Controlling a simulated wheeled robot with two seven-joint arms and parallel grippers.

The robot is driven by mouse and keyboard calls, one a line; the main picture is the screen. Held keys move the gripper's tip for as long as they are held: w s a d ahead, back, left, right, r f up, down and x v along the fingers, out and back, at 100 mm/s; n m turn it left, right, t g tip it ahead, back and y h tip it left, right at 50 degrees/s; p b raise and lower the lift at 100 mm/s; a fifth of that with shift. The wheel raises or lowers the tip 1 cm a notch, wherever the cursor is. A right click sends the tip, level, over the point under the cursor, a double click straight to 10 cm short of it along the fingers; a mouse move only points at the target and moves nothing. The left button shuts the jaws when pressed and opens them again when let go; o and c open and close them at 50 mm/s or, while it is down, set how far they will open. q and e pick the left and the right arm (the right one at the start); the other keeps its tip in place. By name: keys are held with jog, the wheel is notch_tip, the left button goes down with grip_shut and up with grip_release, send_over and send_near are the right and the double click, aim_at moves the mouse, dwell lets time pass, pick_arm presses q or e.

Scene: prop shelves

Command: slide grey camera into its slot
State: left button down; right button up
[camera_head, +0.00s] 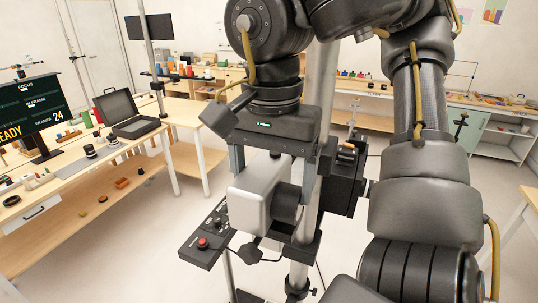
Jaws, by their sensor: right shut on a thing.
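The grey camera (249,203) is a light grey boxy body with a darker round part on its right side. My right gripper (272,168) points down from above, with one finger on each side of the camera, and is shut on it. A dark bracket (304,251) on a metal stand is just below and right of the camera. I cannot tell whether the camera touches it, or which part is the slot. A black unit (345,181) is mounted behind, right of the camera. My left gripper is not in view.
A black control box (206,243) with a red button stands left of the camera, with a cable nearby. A workbench with a monitor (33,107) and an open black case (124,113) is at left. My arm hides much of the right. Floor shows between the stand and the left bench.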

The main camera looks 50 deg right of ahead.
jog(key=shift+s+d, duration=0.2)
jog(key=shift+s, duration=0.4)
dwell(1.1)
jog(key=o, duration=1.3)
